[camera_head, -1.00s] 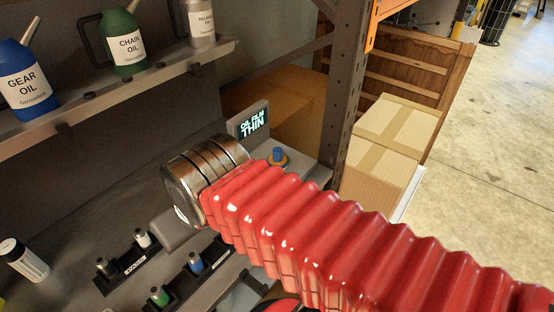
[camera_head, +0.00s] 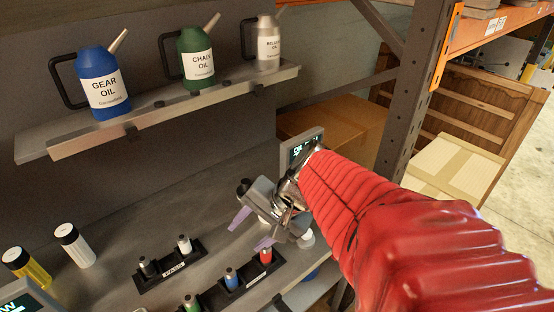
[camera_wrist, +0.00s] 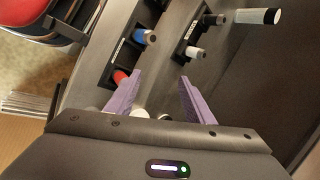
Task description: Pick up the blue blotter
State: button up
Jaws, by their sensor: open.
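The blue blotter (camera_head: 231,279) stands in the front black rack (camera_head: 249,285) on the bench, between a red blotter (camera_head: 266,257) and a green one (camera_head: 191,302). In the wrist view the blue blotter (camera_wrist: 143,37) lies beyond the fingertips, with the red blotter (camera_wrist: 120,77) closer, near the left finger. My gripper (camera_head: 252,231) has two purple fingers, spread apart with nothing between them. In the head view it is above and behind the rack's right end. In the wrist view my gripper (camera_wrist: 160,76) points toward the two racks. Nothing visibly touches the blue blotter.
A second black rack (camera_head: 168,272) with dark and white blotters stands behind. A white bottle (camera_head: 75,246) and a yellow bottle (camera_head: 27,268) are at the left. A shelf (camera_head: 160,110) with oil cans is above. A small screen (camera_head: 300,146) and a metal post (camera_head: 413,85) are behind my arm.

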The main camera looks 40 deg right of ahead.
jog(key=s+d+f+m+t+h, duration=0.2)
jog(key=d+m+t, duration=0.2)
jog(key=d+m, duration=0.8)
jog(key=s+d+f+m+t+h, duration=0.1)
jog(key=s+d+m+t+h, duration=0.1)
jog(key=d+m, duration=1.1)
jog(key=d+t+h, duration=0.1)
jog(key=d+t, duration=0.1)
jog(key=d, duration=0.3)
jog(key=shift+d+f, duration=0.35)
jog(key=shift+d, duration=0.05)
jog(key=shift+x, duration=4.25)
jog(key=shift+w, duration=0.1)
jog(key=shift+x, duration=2.55)
jog(key=shift+r, duration=0.15)
jog(key=shift+c, duration=0.6)
